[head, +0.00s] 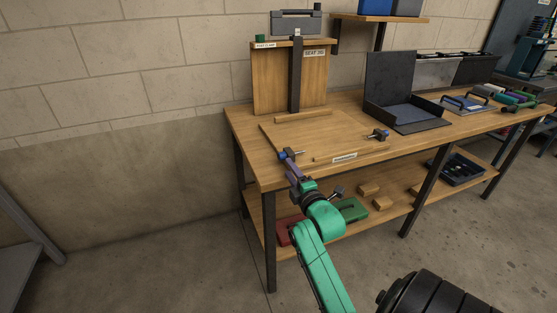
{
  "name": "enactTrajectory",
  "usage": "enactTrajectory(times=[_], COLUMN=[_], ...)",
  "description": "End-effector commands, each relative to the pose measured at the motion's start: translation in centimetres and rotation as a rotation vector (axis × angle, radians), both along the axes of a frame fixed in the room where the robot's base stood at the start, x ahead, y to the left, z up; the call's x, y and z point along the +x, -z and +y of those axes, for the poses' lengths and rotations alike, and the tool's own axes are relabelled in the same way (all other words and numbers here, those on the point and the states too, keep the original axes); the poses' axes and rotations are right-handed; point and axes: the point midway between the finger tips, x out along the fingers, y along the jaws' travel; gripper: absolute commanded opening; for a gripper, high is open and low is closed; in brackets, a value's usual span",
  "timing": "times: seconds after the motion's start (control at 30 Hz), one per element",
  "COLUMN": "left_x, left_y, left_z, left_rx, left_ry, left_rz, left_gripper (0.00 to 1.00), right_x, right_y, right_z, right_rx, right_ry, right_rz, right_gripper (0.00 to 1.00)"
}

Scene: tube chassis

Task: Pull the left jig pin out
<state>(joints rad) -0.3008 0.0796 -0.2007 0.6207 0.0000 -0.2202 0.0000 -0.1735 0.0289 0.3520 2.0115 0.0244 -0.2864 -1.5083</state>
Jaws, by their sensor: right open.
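The left jig pin (287,155), a small dark fitting with a blue end, sits at the front left of the wooden board (315,138) on the bench. A similar right jig pin (378,135) sits at the board's right side. My right gripper (292,168), on the green arm from below, is open just in front of the left jig pin, at the bench's front edge. Its fingers are small and partly overlap the pin's lower part. I cannot tell whether they touch it or stand around it. My left gripper is not in view.
An upright wooden panel (270,82) with a dark vertical bar stands at the back. An open black case (390,85) and blue-handled tools (465,103) lie to the right. The lower shelf (405,182) holds wooden blocks and a green box (352,209).

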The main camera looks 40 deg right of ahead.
Motion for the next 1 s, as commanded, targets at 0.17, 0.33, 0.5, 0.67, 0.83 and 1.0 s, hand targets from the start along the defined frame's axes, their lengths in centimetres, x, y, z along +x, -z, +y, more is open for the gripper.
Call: enactTrajectory(times=[0.17, 0.33, 0.5, 0.67, 0.83, 1.0], left_x=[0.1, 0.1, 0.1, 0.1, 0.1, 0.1], left_y=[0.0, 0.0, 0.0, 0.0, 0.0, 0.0], left_z=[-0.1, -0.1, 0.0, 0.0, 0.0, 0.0], left_rx=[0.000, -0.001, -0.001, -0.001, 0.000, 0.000], left_ry=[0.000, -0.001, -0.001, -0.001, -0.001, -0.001], left_rz=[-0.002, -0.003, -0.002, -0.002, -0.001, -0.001], left_gripper=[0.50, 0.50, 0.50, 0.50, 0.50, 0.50], right_x=[4.2, 6.1, 6.4, 6.3, 6.3, 6.3], right_y=[-0.1, 0.0, 0.0, 0.0, 0.0, 0.0], right_z=[-1.5, -2.1, -2.2, -2.2, -2.2, -2.2], right_rx=[0.000, 0.001, 0.000, 0.000, 0.000, 0.001], right_ry=[0.000, 0.000, 0.000, 0.000, 0.000, 0.000], right_rz=[-0.002, 0.000, 0.000, 0.000, 0.000, 0.001], right_gripper=[0.46, 0.46, 0.46, 0.19, 0.00, 0.00])
